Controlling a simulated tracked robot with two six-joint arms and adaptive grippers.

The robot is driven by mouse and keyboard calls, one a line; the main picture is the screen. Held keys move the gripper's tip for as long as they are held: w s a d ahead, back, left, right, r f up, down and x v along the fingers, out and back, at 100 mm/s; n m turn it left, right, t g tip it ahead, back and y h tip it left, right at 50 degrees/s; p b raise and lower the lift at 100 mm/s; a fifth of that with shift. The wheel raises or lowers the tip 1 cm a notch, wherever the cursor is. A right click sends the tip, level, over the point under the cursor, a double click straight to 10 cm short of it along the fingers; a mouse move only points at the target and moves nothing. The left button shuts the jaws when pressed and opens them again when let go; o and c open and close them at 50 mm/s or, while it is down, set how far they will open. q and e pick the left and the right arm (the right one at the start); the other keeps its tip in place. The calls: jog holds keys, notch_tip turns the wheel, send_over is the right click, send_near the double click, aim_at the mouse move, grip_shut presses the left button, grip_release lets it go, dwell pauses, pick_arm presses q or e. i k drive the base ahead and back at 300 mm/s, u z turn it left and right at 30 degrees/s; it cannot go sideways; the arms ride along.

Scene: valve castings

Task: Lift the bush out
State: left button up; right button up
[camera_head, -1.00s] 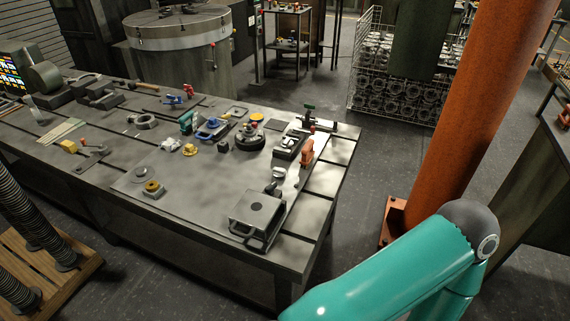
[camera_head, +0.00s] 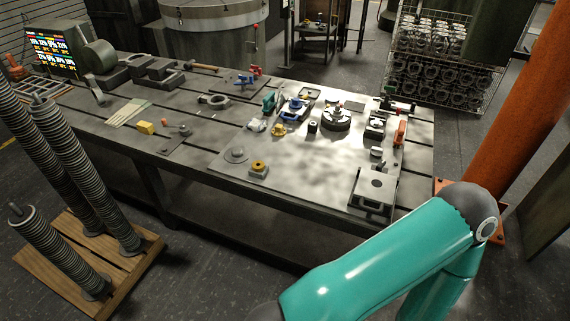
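Which part is the bush I cannot tell at this size. A small dark cylinder (camera_head: 312,126) stands beside a round dark chuck-like fixture (camera_head: 336,119). A yellow part (camera_head: 278,130) lies left of the cylinder. Neither gripper is in view.
The long steel bench (camera_head: 190,140) holds several fixtures, including a square grey block (camera_head: 375,187) at its front right. A wooden pallet (camera_head: 95,262) with tall ribbed columns stands front left. An orange post (camera_head: 530,120) rises at right.

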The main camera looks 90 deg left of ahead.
aim_at(258, 165)
jog(key=u, duration=0.15)
jog(key=k, duration=1.1)
jog(key=u, duration=1.5)
jog(key=i, duration=1.05)
jog(key=u, duration=0.05)
